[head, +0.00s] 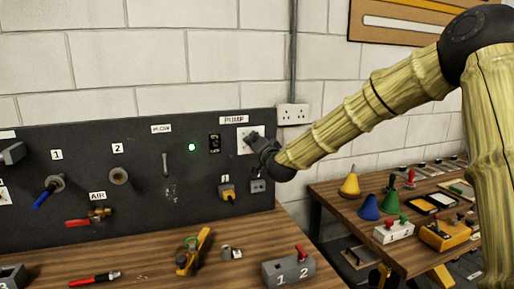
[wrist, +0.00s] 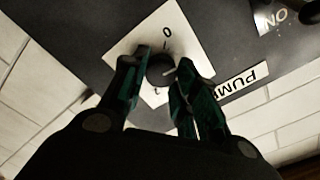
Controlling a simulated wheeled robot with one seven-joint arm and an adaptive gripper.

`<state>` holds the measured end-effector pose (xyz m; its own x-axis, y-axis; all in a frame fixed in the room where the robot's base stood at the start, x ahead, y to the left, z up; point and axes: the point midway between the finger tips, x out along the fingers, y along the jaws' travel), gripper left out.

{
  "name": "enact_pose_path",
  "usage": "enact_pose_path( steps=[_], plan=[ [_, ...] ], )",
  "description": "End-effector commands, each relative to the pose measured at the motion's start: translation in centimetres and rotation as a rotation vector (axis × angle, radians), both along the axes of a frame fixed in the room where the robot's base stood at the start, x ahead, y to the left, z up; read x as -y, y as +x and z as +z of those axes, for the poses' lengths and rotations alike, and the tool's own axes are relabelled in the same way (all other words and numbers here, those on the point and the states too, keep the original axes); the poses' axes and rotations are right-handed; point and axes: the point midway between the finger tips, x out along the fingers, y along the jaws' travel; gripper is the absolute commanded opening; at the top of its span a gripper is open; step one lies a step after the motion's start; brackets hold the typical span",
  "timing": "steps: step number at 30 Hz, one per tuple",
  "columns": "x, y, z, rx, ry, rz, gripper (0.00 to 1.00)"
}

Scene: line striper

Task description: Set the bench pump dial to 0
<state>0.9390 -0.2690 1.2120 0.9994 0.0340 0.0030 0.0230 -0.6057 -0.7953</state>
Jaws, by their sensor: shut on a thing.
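The pump dial (wrist: 159,72) is a dark round knob on a white plate (wrist: 188,35), below the PUMP label (head: 234,120) on the dark wall panel. In the wrist view a 0 is printed on the plate above the knob, and a small mark shows below it. A pale line on the knob seems to point right, not at the 0; its exact angle is hard to read. My gripper (wrist: 160,80) is shut on the dial, one finger on each side. In the head view my gripper (head: 258,143) hides most of the knob; the plate (head: 243,147) shows beside it.
Left of the plate are a black switch (head: 214,143) and a lit green lamp (head: 192,147). A yellow plug (head: 227,192) and a grey box (head: 258,186) sit below. A wall socket (head: 293,114) is to the right. Tools lie on the wooden bench (head: 140,262).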

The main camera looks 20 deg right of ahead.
Motion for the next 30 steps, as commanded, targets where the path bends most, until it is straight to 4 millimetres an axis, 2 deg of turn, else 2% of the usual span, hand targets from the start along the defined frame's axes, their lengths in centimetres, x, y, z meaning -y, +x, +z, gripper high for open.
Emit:
enact_pose_path(
  steps=[1, 18, 30],
  plan=[
    [-0.38, -0.14, -0.63, -0.006, -0.047, 0.007, 0.06],
    [-0.22, -0.17, -0.80, 0.009, -0.581, 0.004, 0.06],
    [-0.19, -0.15, -0.82, 0.018, -0.847, 0.004, 0.05]
  ],
)
